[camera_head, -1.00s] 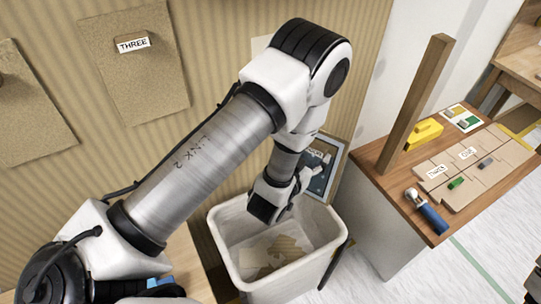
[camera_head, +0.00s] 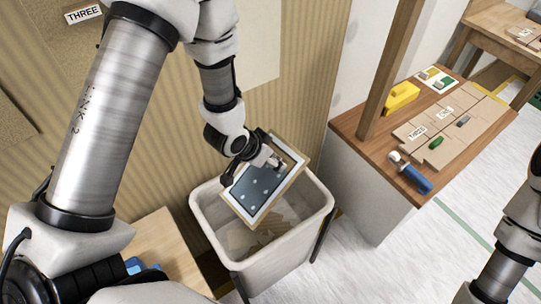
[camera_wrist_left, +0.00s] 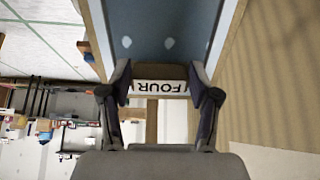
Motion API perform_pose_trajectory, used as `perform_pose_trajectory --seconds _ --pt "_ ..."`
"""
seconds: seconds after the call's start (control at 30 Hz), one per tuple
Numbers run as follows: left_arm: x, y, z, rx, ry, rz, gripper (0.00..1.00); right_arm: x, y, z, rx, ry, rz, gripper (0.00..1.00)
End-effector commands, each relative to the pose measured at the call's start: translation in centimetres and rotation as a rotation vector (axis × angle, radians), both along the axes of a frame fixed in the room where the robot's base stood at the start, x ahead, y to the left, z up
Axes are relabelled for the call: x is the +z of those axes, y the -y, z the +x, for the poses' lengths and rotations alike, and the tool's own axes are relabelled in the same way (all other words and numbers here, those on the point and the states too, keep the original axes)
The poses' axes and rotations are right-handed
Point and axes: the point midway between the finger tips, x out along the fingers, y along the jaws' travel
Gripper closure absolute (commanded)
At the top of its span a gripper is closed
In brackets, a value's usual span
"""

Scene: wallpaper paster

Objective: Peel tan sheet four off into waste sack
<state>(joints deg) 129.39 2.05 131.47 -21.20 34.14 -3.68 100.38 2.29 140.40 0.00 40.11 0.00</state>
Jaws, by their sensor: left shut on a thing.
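A board-like piece with a tan edge, a white border and a blue-grey dotted middle (camera_head: 262,190) hangs tilted over the waste sack. A FOUR label (camera_wrist_left: 160,87) shows between my fingers in the left wrist view, so I take this to be sheet four. My left gripper (camera_head: 268,160) is shut on its upper edge; it also shows in the left wrist view (camera_wrist_left: 162,98). The waste sack is a white open bin (camera_head: 282,268) with pale and tan scraps inside. The sheet's lower end overlaps the bin opening; I cannot tell whether it touches. My right gripper is out of view.
A wooden bench (camera_head: 387,172) with an upright post (camera_head: 392,65) stands right of the bin. It holds a yellow block (camera_head: 402,95), a blue-handled tool (camera_head: 416,178) and tan labelled pieces (camera_head: 436,138). Sheet THREE (camera_head: 65,45) is on the striped wall, partly hidden by my arm.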

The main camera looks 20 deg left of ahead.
Motion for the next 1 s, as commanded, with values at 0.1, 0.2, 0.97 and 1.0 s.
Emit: perform_pose_trajectory --seconds 0.1,0.2,0.97,1.0 --pt "-2.3 0.0 0.0 0.001 -0.001 0.0 0.74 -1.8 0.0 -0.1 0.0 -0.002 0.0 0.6" --pt "-3.7 0.0 0.0 0.001 0.0 0.0 0.74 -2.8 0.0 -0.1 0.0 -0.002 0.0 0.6" --pt "-9.6 0.0 0.0 0.001 0.0 0.0 0.74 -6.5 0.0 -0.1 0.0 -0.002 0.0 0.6" --pt "-9.6 0.0 0.0 0.001 0.0 0.0 0.74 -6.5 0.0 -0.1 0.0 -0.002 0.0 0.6"
